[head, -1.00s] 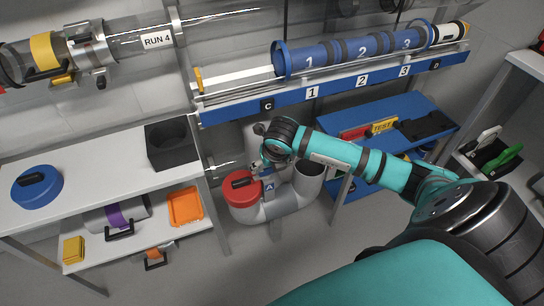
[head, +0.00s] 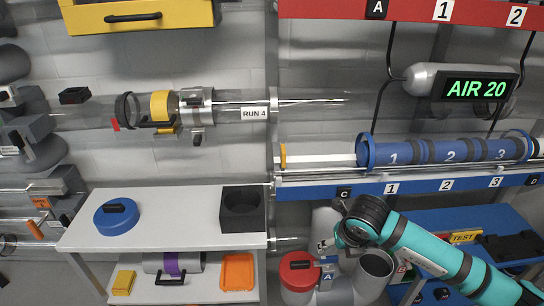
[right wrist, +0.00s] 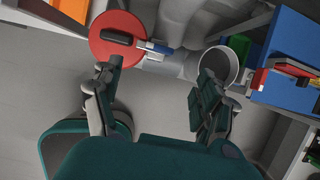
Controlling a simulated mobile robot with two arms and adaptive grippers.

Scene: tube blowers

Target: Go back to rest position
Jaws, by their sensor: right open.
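My right arm, teal and dark grey, comes in from the lower right in the head view, with its gripper (head: 326,247) above the grey pipe piece. In the right wrist view, my right gripper (right wrist: 155,95) is open, its two fingers wide apart with nothing between them. The red cap (right wrist: 116,38) with a dark handle lies beyond the left finger; in the head view the red cap (head: 299,272) sits on the left mouth of the pipe. The open grey pipe mouth (right wrist: 224,66) is beyond the right finger. My left gripper is not in view.
A white table (head: 185,222) bears a blue lid (head: 116,216) and a black open box (head: 242,210). A blue rail (head: 420,187) carries a blue numbered tube (head: 440,150). A lit AIR 20 display (head: 479,89) hangs at the right. Grey floor shows in the wrist view.

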